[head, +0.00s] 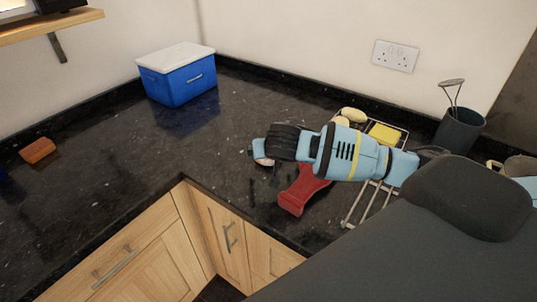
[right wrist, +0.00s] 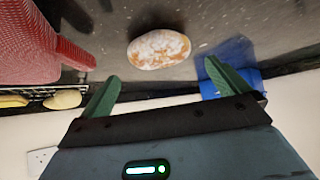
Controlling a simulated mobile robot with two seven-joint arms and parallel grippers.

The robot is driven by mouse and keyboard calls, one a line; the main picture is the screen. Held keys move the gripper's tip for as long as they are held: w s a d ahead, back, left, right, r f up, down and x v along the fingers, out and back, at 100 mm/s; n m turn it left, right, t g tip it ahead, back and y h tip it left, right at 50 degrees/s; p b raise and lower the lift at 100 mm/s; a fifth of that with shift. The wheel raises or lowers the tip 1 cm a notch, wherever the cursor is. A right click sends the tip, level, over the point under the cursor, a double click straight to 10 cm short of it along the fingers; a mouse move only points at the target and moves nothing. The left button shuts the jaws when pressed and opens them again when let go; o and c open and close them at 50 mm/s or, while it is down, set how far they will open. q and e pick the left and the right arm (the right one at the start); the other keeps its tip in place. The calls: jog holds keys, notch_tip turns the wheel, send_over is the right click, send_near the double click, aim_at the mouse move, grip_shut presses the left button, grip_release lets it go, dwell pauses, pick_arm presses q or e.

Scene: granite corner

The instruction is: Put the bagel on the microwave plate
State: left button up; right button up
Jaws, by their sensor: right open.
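The bagel (right wrist: 158,49), a pale oval with brown and white mottling, lies on the dark counter in the right wrist view. In the head view a small pale patch beside the gripper end may be part of it, but my wrist mostly hides that spot. My right gripper (right wrist: 161,72) is open and empty, its two green fingers spread with the bagel just beyond and between their tips. The right arm enters the head view from the right, over the counter. My left gripper is in neither view. I see no microwave plate.
A red object (head: 300,190) lies beside my wrist, next to a wire rack (head: 358,205) holding a yellow sponge (head: 384,133). A blue box with a white lid (head: 180,88) stands at the back. A brown block (head: 38,150) lies far left. The counter between is clear.

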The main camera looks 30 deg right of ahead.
jog(key=shift+x, duration=2.55)
jog(key=shift+c, duration=0.4)
jog(key=c, duration=0.4)
